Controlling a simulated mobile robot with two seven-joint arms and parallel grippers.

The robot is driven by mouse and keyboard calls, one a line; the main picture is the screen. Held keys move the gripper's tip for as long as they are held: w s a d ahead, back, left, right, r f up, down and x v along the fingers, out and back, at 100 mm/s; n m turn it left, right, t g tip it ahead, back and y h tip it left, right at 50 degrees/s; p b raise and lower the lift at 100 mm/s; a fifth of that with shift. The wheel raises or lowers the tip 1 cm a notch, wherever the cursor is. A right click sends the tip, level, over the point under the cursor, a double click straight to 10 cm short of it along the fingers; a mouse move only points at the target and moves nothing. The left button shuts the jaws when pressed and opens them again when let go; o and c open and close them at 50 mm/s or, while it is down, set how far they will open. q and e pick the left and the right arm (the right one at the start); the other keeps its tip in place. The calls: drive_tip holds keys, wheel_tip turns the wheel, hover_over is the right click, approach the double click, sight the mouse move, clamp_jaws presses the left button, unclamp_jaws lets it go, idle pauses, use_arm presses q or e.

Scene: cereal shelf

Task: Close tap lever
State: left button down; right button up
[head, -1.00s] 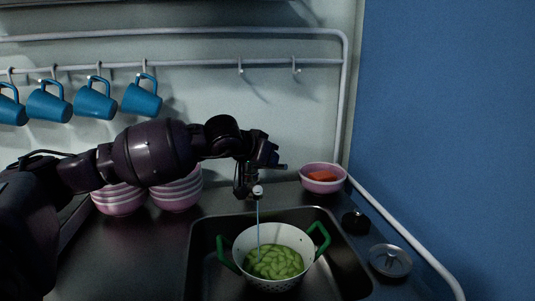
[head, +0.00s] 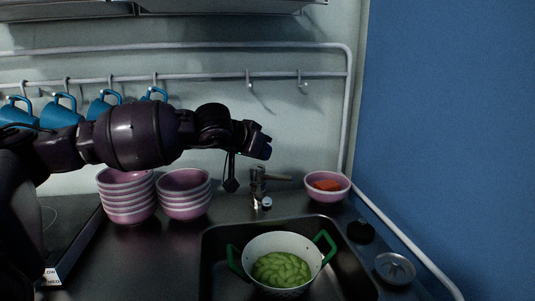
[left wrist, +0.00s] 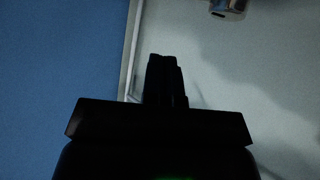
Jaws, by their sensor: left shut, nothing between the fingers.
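The metal tap (head: 257,190) stands behind the sink, with its lever (head: 278,178) pointing right. No water stream shows below its spout. My left gripper (head: 265,150) is above the tap, apart from the lever, shut and empty. In the left wrist view the dark fingers (left wrist: 165,75) are together with nothing between them. A shiny metal part (left wrist: 228,8), probably of the tap, shows at that view's top edge. My right gripper is not in view.
A white colander (head: 254,248) with green handles and green food sits in the sink (head: 212,240). Stacked pink bowls (head: 128,207) stand left of the tap; a pink bowl (head: 322,195) with orange contents stands right. Blue mugs (head: 60,113) hang on the rail behind my arm.

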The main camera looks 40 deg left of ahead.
use_arm(q)
drive_tip(key=p+v, duration=0.1)
drive_tip(key=v, duration=0.2)
drive_tip(key=p+v, duration=0.1)
drive_tip(key=v, duration=0.1)
drive_tip(key=shift+s+a+r+p, duration=0.15)
drive_tip(key=shift+s+a+p, duration=0.15)
drive_tip(key=shift+s+p, duration=0.05)
